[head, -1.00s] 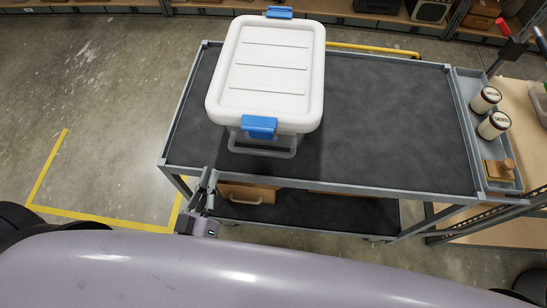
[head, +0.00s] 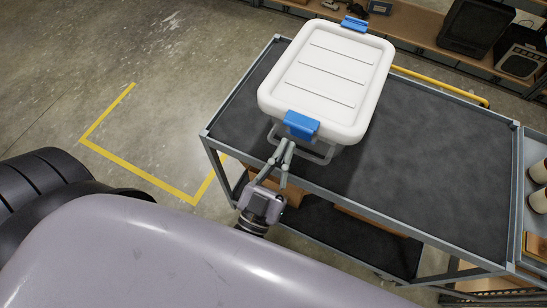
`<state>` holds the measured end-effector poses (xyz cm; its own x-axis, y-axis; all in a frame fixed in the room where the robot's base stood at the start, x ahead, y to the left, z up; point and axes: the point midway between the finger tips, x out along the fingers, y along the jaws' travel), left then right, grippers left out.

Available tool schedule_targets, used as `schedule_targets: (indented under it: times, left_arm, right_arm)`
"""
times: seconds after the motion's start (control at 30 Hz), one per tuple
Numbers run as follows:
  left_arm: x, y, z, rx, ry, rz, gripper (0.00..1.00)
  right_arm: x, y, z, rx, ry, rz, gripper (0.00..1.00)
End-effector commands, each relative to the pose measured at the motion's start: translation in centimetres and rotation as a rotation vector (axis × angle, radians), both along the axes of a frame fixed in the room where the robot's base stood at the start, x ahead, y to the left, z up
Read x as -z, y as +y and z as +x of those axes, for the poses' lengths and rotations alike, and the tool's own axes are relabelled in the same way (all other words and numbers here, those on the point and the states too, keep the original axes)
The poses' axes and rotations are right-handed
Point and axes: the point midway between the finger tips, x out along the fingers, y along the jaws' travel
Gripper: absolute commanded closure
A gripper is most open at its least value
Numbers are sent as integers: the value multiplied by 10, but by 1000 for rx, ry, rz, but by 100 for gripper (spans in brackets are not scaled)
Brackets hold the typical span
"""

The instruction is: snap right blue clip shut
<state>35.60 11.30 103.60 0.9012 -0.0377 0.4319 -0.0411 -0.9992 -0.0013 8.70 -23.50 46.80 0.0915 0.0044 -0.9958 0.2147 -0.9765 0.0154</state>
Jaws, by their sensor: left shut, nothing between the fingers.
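A white lidded storage box (head: 330,73) stands on the dark top of a grey cart (head: 420,150). A blue clip (head: 301,125) sits on the box's near end, and another blue clip (head: 354,24) sits on its far end. My left gripper (head: 287,145) is shut and empty, its fingertips just below the near clip in the picture. Whether they touch the clip I cannot tell. A clear handle-like frame below the near clip is partly behind the fingers. My right gripper is not in view.
The cart top right of the box is bare. A side tray with jars (head: 539,201) is at the right edge. A yellow rail (head: 440,85) runs along the cart's far side. Shelves with old devices (head: 475,27) stand behind. Yellow floor tape (head: 135,170) lies left.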

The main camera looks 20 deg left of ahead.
Motion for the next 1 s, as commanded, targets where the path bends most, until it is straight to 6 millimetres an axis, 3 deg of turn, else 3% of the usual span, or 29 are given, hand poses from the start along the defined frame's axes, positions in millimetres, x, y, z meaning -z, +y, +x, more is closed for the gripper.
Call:
schedule_targets:
  times: [0.1, 0.3, 0.7, 0.83, 1.0]
  left_arm:
    - [10, 0, 20, 0, -3, -1, 100]
    - [14, -1, 36, 0, 0, -1, 100]
    - [13, -1, 38, 0, 1, -1, 100]
    - [8, -1, 40, 0, 19, 0, 100]
    - [-1, -2, 46, -1, 80, 3, 100]
  right_arm:
    - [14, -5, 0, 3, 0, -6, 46]
    - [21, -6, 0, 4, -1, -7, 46]
    - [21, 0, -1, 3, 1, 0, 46]
    - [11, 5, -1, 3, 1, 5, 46]
    - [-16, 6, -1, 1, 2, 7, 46]
